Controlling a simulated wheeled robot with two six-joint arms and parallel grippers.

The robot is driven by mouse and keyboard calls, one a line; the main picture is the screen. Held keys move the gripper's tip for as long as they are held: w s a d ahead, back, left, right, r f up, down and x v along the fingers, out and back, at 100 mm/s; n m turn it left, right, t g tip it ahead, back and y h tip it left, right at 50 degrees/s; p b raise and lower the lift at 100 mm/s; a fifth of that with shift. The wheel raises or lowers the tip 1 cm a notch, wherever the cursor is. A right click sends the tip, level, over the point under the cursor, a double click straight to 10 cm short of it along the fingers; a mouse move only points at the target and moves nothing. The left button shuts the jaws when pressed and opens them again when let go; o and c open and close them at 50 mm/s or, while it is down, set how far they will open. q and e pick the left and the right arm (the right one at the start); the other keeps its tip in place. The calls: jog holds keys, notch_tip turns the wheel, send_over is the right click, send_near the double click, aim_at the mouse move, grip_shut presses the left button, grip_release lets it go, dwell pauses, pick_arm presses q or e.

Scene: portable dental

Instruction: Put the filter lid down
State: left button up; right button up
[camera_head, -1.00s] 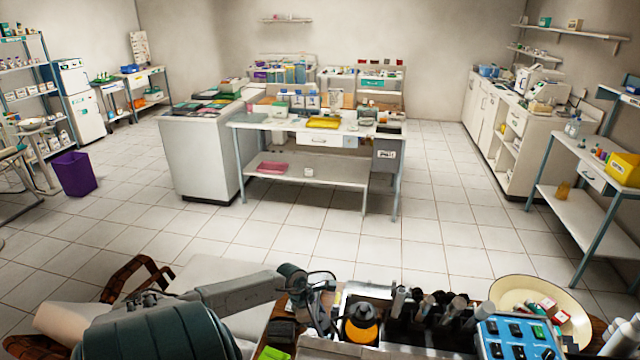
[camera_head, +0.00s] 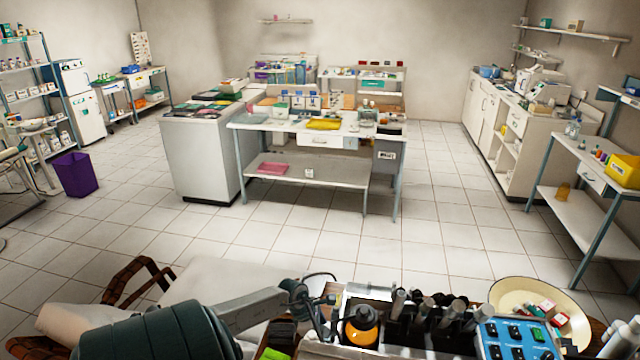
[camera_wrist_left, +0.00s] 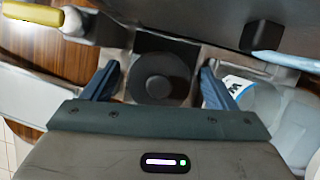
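In the left wrist view a round black lid-like piece (camera_wrist_left: 160,77) with a raised centre lies over a dark square area, between the two fingers of my left gripper (camera_wrist_left: 158,85). The fingers are spread, with a narrow gap visible on each side of the piece. I take this piece to be the filter lid. In the head view my left gripper (camera_head: 326,312) is low at the front, beside a black and orange round item (camera_head: 362,330) in the equipment unit. I cannot make out the lid separately there. My right gripper is not in view.
Several dark-holstered handpieces (camera_head: 425,312) stand to the right of the left gripper. A blue control panel (camera_head: 512,338) and a cream bowl (camera_head: 540,300) with small boxes are further right. A yellow-handled item (camera_wrist_left: 32,12) shows at the wrist view's upper left.

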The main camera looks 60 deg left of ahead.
pick_arm(q)
jog(key=shift+r, duration=0.15)
jog(key=b+v, duration=0.1)
jog(key=v, duration=1.1)
jog(key=shift+w, duration=0.1)
dwell(0.4)
